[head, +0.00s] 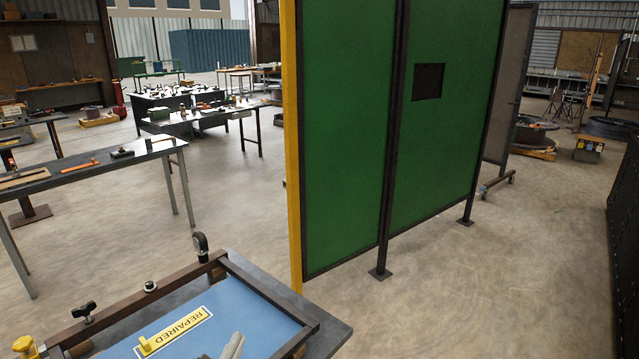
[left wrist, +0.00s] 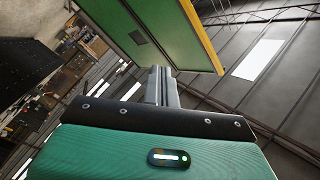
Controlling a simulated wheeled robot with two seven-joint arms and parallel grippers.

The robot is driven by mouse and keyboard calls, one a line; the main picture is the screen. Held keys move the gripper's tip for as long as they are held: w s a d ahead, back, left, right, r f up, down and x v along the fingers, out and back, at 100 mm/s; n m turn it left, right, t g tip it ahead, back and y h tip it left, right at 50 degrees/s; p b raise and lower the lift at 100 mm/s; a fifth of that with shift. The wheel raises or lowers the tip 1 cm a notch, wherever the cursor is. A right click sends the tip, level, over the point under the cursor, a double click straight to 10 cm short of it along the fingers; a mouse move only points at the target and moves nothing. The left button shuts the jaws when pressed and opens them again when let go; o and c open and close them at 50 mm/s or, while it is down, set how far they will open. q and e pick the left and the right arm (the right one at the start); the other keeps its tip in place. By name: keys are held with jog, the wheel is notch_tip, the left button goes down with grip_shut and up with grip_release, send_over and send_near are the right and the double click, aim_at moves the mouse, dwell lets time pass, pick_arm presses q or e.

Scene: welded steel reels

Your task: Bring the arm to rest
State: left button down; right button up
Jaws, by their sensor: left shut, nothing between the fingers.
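My left gripper (head: 233,346) pokes into the head view at the bottom edge, with only its grey finger ends showing over the blue board of the bench. In the left wrist view its fingers (left wrist: 161,84) lie together, shut and empty, beyond the green and black wrist housing. They point toward the green screen and the roof. The rest of the left arm is out of the head view. My right gripper is in neither view.
A bench (head: 327,338) with a dark-framed blue board and a yellow "REPAIRED" label (head: 173,331) is close below. Clamps stand along its frame. A tall green screen (head: 345,150) stands behind it. Work tables (head: 100,172) are at left; open floor lies between.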

pick_arm(q)
jog(key=s+a+f+n+g+y, duration=0.5)
jog(key=s+a+f+n+g, duration=0.25)
jog(key=s+f, duration=0.45)
jog(key=s+f+n+g+h, duration=0.1)
jog(key=s+f+g, duration=0.25)
jog(key=s, duration=0.35)
jog(key=s+f+n+g+h, duration=0.1)
jog(key=s+f+g, duration=0.1)
jog(key=s+g, duration=0.35)
notch_tip(320, 180, down, 32)
jog(key=s+r, duration=0.1)
jog(key=s, duration=0.2)
jog(key=s+a+f, duration=0.2)
jog(key=s+f, duration=1.6)
jog(key=f, duration=0.1)
jog(key=shift+s+a+g+y, duration=0.15)
jog(key=shift+a+g+y, duration=0.1)
jog(key=shift+g+y, duration=0.1)
jog(key=shift+m, duration=0.25)
